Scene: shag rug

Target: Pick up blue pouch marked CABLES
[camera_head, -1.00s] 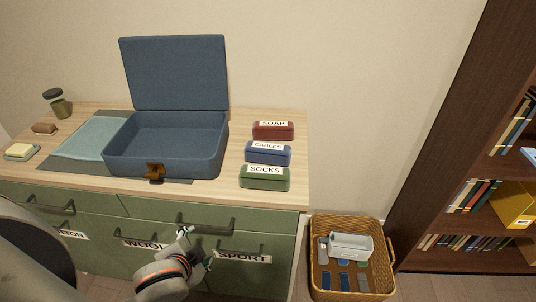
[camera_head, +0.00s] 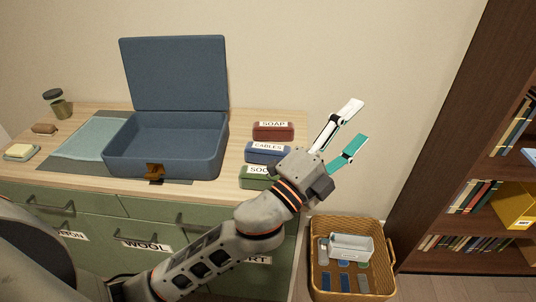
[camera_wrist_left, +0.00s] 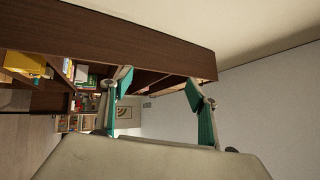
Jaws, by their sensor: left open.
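The blue pouch marked CABLES (camera_head: 262,148) lies on the right part of the dresser top, between a red pouch marked SOAP (camera_head: 273,130) and a green pouch (camera_head: 254,177) whose label is partly covered. My left gripper (camera_head: 350,129) is open and empty, raised to the right of the pouches and past the dresser's right edge. Its wrist covers part of the green pouch and reaches close to the blue one in the picture. In the left wrist view the open fingers (camera_wrist_left: 160,104) frame only the wall and shelf area, with no pouch in sight. My right gripper is not seen.
An open blue case (camera_head: 165,140) stands at the middle of the dresser top (camera_head: 238,126), its lid up. A wicker basket (camera_head: 318,285) with several items is on the floor at right, beside a dark bookshelf (camera_head: 437,130). A jar, soap and a brown block sit at left.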

